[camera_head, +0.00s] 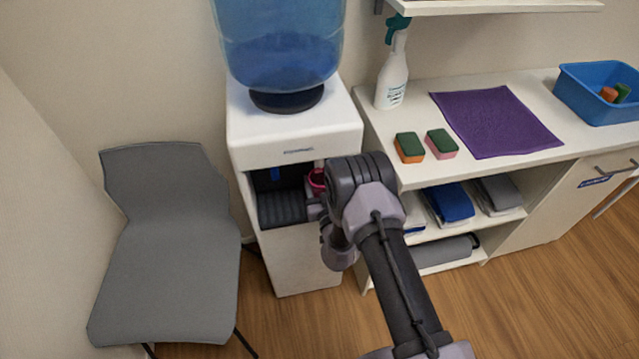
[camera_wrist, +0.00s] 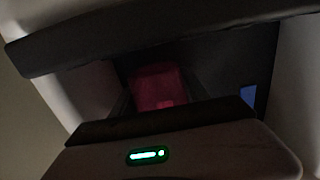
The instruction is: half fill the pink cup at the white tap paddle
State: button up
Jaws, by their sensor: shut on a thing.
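The pink cup (camera_head: 317,179) is at the right side of the water dispenser's dark recess, partly hidden behind my arm. My gripper (camera_head: 314,194) is shut on the cup; its fingers are mostly hidden in the head view. In the dark wrist view the cup (camera_wrist: 158,84) shows as a dim red shape beyond my gripper's body. A blue paddle (camera_head: 275,173) is in the recess left of the cup, and it shows in the wrist view (camera_wrist: 248,95) to the cup's right. I cannot make out a white paddle. The cup's inside and any water are hidden.
The white dispenser (camera_head: 300,133) carries a big blue bottle (camera_head: 280,45). A black drip tray (camera_head: 282,208) is at the recess bottom. A grey chair (camera_head: 165,260) stands left. A counter at right holds sponges (camera_head: 410,147), a spray bottle (camera_head: 393,80), a purple cloth (camera_head: 495,120) and a blue bin (camera_head: 590,108).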

aim_at(322, 190)
jog(key=shift+b+x, duration=0.35)
jog(key=shift+x, duration=0.55)
dwell(2.2)
jog(key=shift+p+v, duration=0.95)
jog(key=shift+v, duration=1.6)
jog(key=shift+f, duration=0.1)
jog(key=p+v, duration=0.2)
jog(key=v, duration=0.8)
jog(key=shift+f+p, duration=0.2)
jog(key=shift+p, duration=0.1)
